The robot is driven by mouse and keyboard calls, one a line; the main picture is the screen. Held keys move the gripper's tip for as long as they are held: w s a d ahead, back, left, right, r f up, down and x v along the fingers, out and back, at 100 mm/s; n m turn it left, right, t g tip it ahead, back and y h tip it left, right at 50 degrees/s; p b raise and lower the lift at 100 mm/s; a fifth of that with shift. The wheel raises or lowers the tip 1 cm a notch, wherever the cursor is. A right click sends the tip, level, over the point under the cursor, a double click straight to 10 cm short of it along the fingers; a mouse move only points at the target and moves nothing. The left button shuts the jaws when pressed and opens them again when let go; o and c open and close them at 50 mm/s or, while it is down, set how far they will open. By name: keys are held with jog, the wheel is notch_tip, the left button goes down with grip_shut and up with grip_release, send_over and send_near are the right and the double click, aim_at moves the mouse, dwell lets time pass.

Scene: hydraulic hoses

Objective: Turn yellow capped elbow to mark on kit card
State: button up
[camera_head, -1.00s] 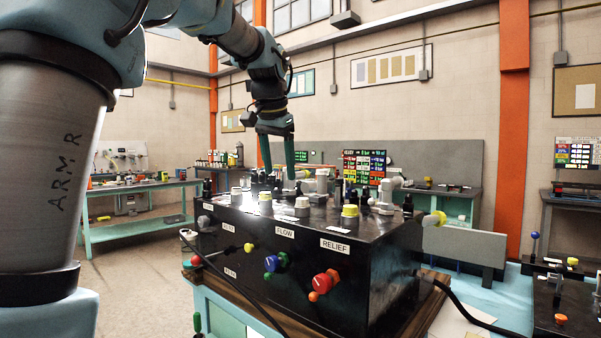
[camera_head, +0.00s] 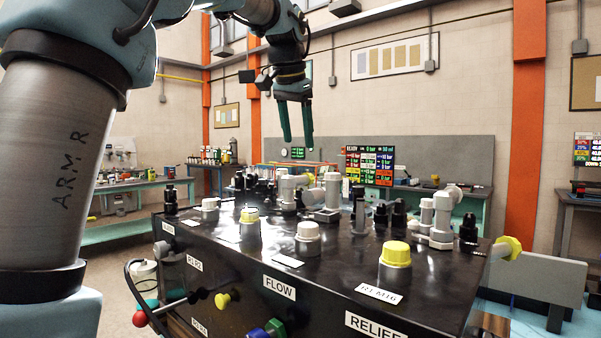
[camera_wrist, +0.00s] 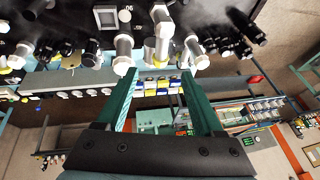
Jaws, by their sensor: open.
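My gripper (camera_head: 298,146) is open and empty, pointing down above the back of the black block (camera_head: 330,268). In the wrist view its two fingers (camera_wrist: 160,74) reach toward pale grey pipe fittings, with a gap to them unclear. A pale fitting with a yellow band (camera_wrist: 162,32) lies between the finger lines. In the head view, a grey elbow (camera_head: 440,215) stands at the block's right rear. A yellow end cap (camera_head: 510,247) shows at the right edge, its fitting mostly hidden. I cannot tell which is the yellow capped elbow. The kit card is not identifiable.
A yellow-capped port (camera_head: 396,254) and grey capped ports (camera_head: 307,238) stand on the block top, with black fittings (camera_head: 467,228) nearby. A red knob (camera_head: 140,318) juts out at the left front. A lit display board (camera_head: 370,165) stands behind.

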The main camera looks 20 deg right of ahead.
jog(key=p+x, duration=0.2)
jog(key=x, duration=0.9)
jog(key=shift+w+r, duration=0.1)
jog(key=shift+w, duration=0.05)
grip_shut()
dwell(1.1)
